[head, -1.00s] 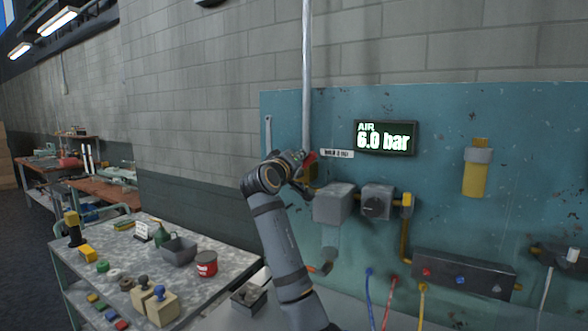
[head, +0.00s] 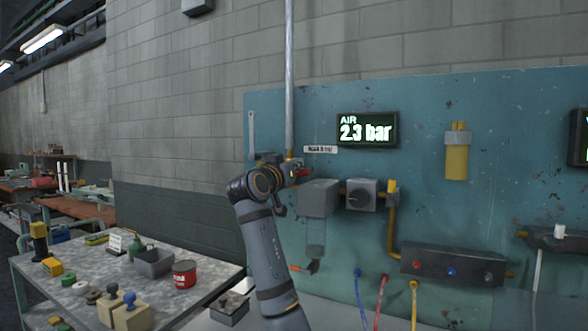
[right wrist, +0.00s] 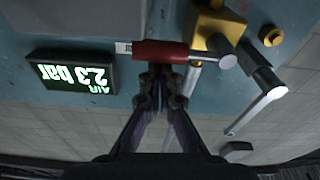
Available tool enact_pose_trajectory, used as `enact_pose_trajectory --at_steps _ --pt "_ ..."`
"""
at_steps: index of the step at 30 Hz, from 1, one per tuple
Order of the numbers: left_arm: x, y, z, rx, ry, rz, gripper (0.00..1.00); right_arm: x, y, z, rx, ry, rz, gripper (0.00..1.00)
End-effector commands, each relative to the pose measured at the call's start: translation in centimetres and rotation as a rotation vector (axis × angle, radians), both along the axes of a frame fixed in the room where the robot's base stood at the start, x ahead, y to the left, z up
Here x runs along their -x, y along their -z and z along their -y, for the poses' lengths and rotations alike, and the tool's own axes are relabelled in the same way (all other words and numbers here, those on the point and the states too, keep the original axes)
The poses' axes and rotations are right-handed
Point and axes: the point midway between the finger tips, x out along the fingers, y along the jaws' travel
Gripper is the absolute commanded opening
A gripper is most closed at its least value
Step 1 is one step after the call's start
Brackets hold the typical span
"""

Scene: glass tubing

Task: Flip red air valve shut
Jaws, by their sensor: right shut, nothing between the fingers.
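The red air valve handle (right wrist: 160,52) lies level across the top of the right wrist view, joined at its right end to the brass valve body (right wrist: 215,28). In the head view the red handle (head: 300,172) shows small beside the foot of the grey vertical pipe (head: 289,80), roughly crosswise to it. My right gripper (right wrist: 160,78) is shut and empty, its tips right at the handle's edge; I cannot tell if they touch. In the head view my wrist hides part of the valve. The air display (head: 367,129) reads 2.3 bar. My left gripper is not in view.
Right of the valve on the teal panel (head: 415,190) are a grey box (head: 319,198), a knob unit (head: 362,195) and a yellow cylinder (head: 456,160). Coloured hoses hang below. A cluttered table (head: 215,280) stands at the left.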

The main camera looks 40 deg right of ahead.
Motion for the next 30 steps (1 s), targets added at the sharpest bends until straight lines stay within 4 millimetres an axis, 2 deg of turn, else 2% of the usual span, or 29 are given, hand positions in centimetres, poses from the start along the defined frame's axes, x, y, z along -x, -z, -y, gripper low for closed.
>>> enact_pose_trajectory --at_steps 6,23,26,30 --pt "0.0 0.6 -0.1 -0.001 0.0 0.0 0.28 0.1 0.4 0.1 0.0 0.0 -0.001 0.0" --pt "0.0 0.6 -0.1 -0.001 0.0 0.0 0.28 0.1 0.5 0.1 0.0 0.001 -0.005 0.0" --pt "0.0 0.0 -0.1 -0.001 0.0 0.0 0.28 0.1 -0.3 0.3 0.001 0.001 -0.004 0.0" --pt "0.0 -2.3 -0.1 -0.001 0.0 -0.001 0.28 0.1 -3.1 1.0 0.002 -0.003 -0.002 0.0"
